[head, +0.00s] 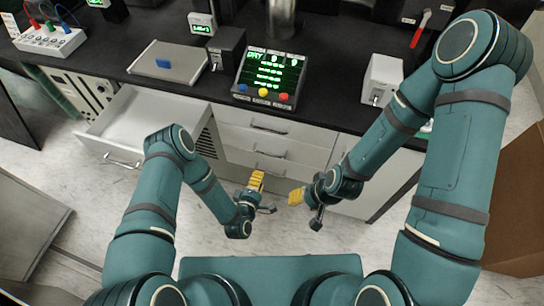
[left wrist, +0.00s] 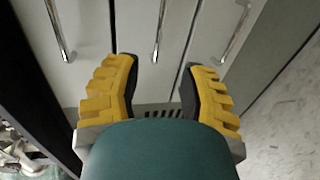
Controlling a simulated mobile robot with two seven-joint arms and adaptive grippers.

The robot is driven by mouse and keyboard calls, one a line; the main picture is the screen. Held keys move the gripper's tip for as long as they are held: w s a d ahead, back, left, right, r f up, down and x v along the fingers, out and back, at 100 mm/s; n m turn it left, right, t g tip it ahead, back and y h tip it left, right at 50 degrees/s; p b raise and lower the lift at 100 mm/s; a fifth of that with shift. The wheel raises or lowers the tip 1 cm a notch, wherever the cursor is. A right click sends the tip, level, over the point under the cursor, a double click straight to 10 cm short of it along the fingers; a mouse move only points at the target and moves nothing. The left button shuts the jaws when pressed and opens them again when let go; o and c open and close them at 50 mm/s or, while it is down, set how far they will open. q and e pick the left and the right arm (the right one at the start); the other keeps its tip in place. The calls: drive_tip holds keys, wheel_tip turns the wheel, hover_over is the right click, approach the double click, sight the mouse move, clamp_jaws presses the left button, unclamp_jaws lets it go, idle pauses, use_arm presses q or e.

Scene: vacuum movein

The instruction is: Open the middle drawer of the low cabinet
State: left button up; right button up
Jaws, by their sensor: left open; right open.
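The low cabinet stands under the black counter, with a stack of three white drawers in its middle. The middle drawer (head: 295,161) is shut; its bar handle (head: 270,154) shows above my left gripper. In the left wrist view the middle handle (left wrist: 160,28) lies ahead of the gap between the fingers, with another handle on each side. My left gripper (head: 257,178) has yellow fingers and is open and empty in front of the drawers; its spread fingers also show in the left wrist view (left wrist: 160,80). My right gripper (head: 295,197) is open and empty, to the right of the left one.
A wide white drawer (head: 150,116) stands pulled out at the left, near my left arm. The black counter (head: 330,55) holds a control panel (head: 268,78), a scale (head: 168,62) and boxes. Pale floor (head: 90,210) is clear at the left.

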sight(269, 154)
use_arm(q)
drive_tip(key=b+x, duration=0.3)
drive_tip(key=x, duration=1)
drive_tip(key=shift+w+d, duration=0.1)
drive_tip(key=shift+w, duration=0.3)
clamp_jaws()
